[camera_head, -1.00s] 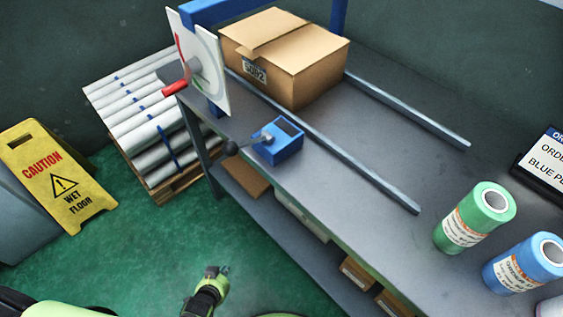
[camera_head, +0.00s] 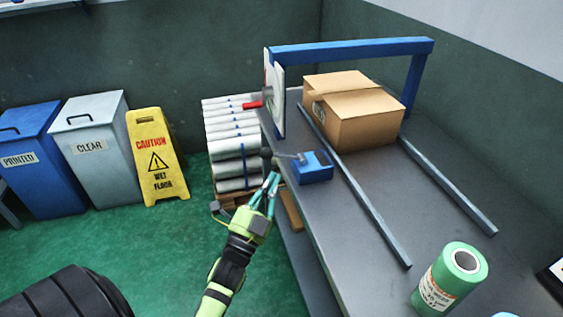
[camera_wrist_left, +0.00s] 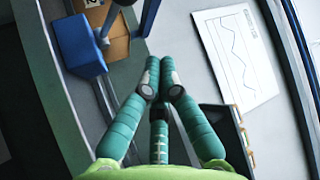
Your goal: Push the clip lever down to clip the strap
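The clip unit is a blue block (camera_head: 313,168) on the near left edge of the grey table. In the left wrist view the blue block (camera_wrist_left: 80,45) and lever (camera_wrist_left: 103,38) show at the upper left. My left gripper (camera_head: 272,177) is just below and left of the lever's end, beyond the table edge; contact cannot be told. Its teal fingers meet at the tips, with nothing between them. A cardboard box (camera_head: 365,120) stands behind the block. I cannot make out a strap. My right gripper is out of view.
A blue arch (camera_head: 350,47) spans the box, with a white panel and red handle (camera_head: 253,105) at its left. Two grey rails (camera_head: 362,200) run along the table. A green roll (camera_head: 450,280) stands near. White rolls (camera_head: 235,150) are stacked beyond the gripper.

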